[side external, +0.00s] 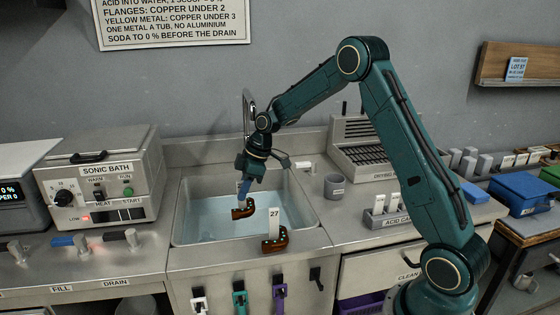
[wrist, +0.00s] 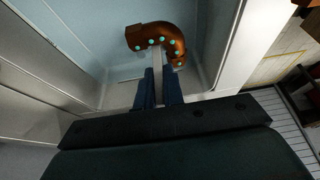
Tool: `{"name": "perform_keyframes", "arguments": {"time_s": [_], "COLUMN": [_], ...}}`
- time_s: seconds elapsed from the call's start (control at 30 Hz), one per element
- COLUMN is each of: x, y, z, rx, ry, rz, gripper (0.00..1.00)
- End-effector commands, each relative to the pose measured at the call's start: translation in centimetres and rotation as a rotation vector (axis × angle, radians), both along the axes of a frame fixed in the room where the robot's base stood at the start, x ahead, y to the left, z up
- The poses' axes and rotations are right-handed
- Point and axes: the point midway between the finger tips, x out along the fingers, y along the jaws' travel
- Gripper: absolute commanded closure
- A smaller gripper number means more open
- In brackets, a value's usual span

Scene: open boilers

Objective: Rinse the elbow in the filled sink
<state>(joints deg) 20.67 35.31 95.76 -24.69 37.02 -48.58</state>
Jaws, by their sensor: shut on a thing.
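A brown copper-coloured elbow (side external: 243,211) with teal-green spots hangs below my gripper (side external: 244,190), inside the filled sink (side external: 184,232). My gripper points down and is shut on a thin pale upright piece on this elbow. In the wrist view the blue fingers (wrist: 158,92) close on that pale piece, with the elbow (wrist: 176,42) just beyond. The elbow is at or just above the pale blue water (side external: 215,226); I cannot tell if it touches. A second spotted elbow (side external: 270,247) with a white tag marked 27 sits on the sink's front rim.
A grey cup (side external: 334,186) stands right of the sink, near a ribbed drying rack (side external: 363,150). The sonic bath (side external: 100,180) stands to the left. Coloured tongs or clips (side external: 239,298) hang on the sink front. The faucet (side external: 249,108) rises behind my gripper.

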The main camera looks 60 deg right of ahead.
Motion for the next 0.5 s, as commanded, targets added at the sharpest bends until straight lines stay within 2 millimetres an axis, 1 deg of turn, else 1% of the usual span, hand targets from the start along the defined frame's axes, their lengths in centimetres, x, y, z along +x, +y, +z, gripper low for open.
{"name": "perform_keyframes", "arguments": {"time_s": [0.1,0.5], "x": [0.0,0.0], "y": [0.0,0.0], "z": [-0.9,-3.7], "rx": [0.001,0.000], "ry": [0.002,0.000], "rz": [0.001,0.001], "gripper": [1.00,1.00]}}
